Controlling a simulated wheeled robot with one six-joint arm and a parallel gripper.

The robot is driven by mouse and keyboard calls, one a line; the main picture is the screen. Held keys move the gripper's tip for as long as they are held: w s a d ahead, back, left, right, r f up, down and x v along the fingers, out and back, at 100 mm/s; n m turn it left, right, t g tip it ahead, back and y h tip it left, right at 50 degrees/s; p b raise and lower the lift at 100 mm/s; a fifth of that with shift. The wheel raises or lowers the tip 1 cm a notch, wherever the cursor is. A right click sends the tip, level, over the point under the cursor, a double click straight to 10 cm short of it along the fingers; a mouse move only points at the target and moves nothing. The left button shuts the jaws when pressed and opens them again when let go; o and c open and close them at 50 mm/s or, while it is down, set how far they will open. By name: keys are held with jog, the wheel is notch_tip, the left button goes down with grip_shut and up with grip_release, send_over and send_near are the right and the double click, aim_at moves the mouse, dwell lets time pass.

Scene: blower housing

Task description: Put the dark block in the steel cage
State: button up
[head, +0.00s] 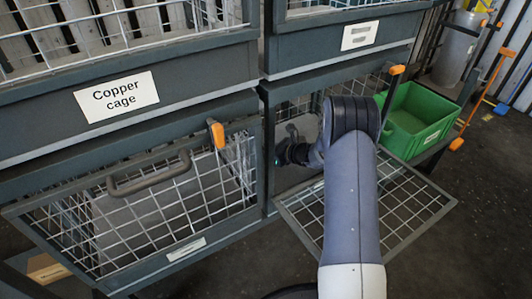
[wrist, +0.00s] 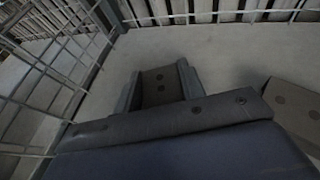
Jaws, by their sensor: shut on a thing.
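In the head view my arm reaches into the open lower right cage (head: 425,212), whose mesh door is folded down. No label reading "steel" is legible, so I cannot tell which cage is the steel one.
A grey-brown box (wrist: 295,108) lies to the right of the held block. Wire mesh (wrist: 60,60) stands close on the left. In the head view the cage labelled Copper cage (head: 118,98) is upper left, a handled mesh door (head: 150,205) lower left, and a green bin (head: 415,120) right.

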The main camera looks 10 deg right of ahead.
jog(key=shift+r, duration=0.15)
jog(key=o, duration=0.6)
jog(key=shift+f, duration=0.25)
jog(key=o, duration=0.5)
jog(key=shift+r, duration=0.1)
jog(key=shift+r, duration=0.15)
jog(key=p+v, duration=0.3)
jog(key=v, duration=0.8)
jog(key=shift+p, duration=0.3)
jog(key=shift+s+d, duration=0.4)
